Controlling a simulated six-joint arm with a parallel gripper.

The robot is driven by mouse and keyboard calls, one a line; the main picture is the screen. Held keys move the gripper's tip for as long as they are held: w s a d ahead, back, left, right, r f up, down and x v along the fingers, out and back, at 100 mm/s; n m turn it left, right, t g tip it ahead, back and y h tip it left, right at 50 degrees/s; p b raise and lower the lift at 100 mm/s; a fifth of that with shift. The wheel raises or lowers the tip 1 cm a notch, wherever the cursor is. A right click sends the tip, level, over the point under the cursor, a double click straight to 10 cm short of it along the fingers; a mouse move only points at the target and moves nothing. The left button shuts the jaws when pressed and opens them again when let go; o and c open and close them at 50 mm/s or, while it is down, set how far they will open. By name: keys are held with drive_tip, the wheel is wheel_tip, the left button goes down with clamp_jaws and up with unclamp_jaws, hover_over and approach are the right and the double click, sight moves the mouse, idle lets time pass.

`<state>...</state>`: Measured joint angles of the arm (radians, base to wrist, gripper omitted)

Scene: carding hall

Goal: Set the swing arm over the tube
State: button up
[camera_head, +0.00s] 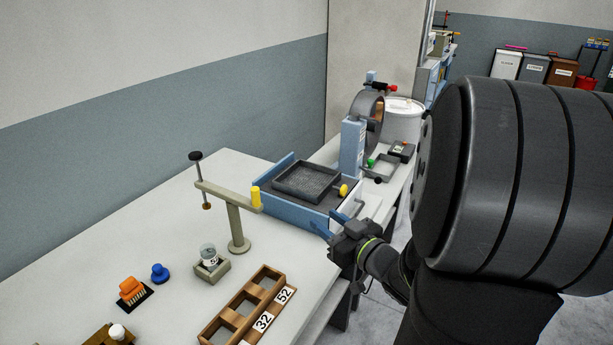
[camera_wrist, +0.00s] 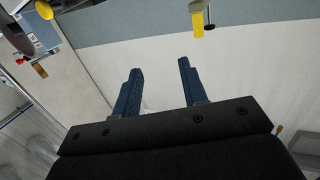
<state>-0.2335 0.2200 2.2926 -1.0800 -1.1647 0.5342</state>
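The swing arm (camera_head: 228,195) is a beige bar on an upright post with a round base. A black-knobbed rod hangs through its left end, and a yellow grip (camera_head: 255,197) stands at its right end. The grip also shows near the top of the wrist view (camera_wrist: 197,25). A small tube (camera_head: 208,255) with a pale top sits in a beige holder, left of the post base. The arm's rod end is not over it. My gripper (camera_wrist: 159,65) is open and empty, apart from the yellow grip. In the head view its dark body is right of the post; its fingers are unclear.
A wooden rack (camera_head: 243,312) with numbered labels lies at the front. An orange brush (camera_head: 130,290) and a blue knob-shaped piece (camera_head: 160,273) sit to the left. A blue machine with a grey tray (camera_head: 308,183) stands behind my gripper. The table's back left is bare.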

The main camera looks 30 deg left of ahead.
sight(258, 196)
drive_tip(key=a+g, duration=0.1)
drive_tip(key=a, duration=0.5)
drive_tip(key=a+n+g+y, duration=0.1)
drive_tip(key=a, duration=0.6)
drive_tip(key=a+n+g, duration=0.1)
drive_tip(key=a, duration=0.6)
drive_tip(key=shift+s+r+y, duration=0.2)
drive_tip(key=shift+r+y, duration=0.05)
drive_tip(key=shift+y, duration=0.05)
drive_tip(key=shift+c, duration=0.2)
clamp_jaws()
